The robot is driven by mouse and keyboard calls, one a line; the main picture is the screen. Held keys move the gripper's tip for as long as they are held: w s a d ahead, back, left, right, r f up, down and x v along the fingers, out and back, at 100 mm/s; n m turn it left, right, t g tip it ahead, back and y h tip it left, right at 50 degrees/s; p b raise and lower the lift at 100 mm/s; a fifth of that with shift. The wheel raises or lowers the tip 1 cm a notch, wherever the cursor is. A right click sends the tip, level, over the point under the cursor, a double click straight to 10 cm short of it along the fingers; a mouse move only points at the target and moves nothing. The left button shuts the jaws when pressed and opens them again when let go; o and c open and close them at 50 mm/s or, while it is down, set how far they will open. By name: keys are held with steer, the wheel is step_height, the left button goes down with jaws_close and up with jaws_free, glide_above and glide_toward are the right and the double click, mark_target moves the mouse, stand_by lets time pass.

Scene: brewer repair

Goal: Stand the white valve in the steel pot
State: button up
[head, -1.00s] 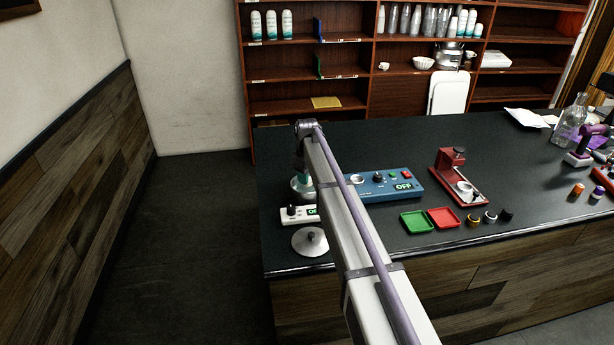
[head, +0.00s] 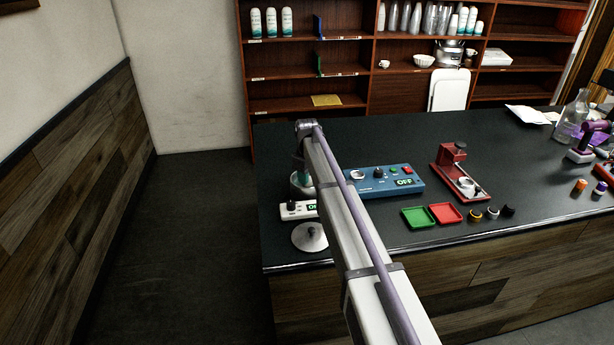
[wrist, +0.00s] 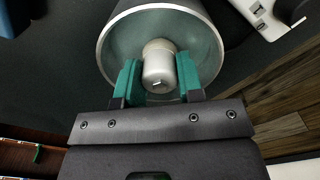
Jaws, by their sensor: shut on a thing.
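The white valve (wrist: 158,66) is a small pale cylinder with a rounded top. In the wrist view it is between the two teal fingers of my gripper (wrist: 158,78), which is shut on it. The steel pot (wrist: 110,38) is around the valve in that view, with the valve inside its rim outline. I cannot tell whether the valve touches the pot's floor. In the head view the pot (head: 298,190) stands at the counter's left end, partly behind my arm. My gripper (head: 303,178) is over it there, and the valve is hidden.
A white switch box (head: 296,210) and a round metal lid (head: 310,237) are in front of the pot. A blue control box (head: 390,180) reading OFF, a green tray (head: 417,217), a red tray (head: 445,213) and a red stand (head: 458,175) are to the right.

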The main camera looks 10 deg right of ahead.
steer(key=shift+f+b, duration=0.9)
steer(key=shift+f, duration=0.2)
steer(key=shift+f, duration=0.15)
steer(key=o, duration=1.4)
steer(key=shift+o, duration=0.4)
step_height(320, 180, up, 12)
steer(key=p, duration=1.2)
steer(key=shift+r, duration=0.2)
steer(key=shift+f, duration=0.1)
steer(key=s+f+m+b, duration=0.2)
steer(key=s+m, duration=0.2)
steer(key=s, duration=1.6)
steer(key=s+f+m+b, duration=0.2)
steer(key=s+m, duration=0.2)
steer(key=s, duration=1.6)
steer(key=shift+s+f+b, duration=0.2)
steer(key=shift+s+b, duration=0.1)
steer(key=shift+s, duration=0.05)
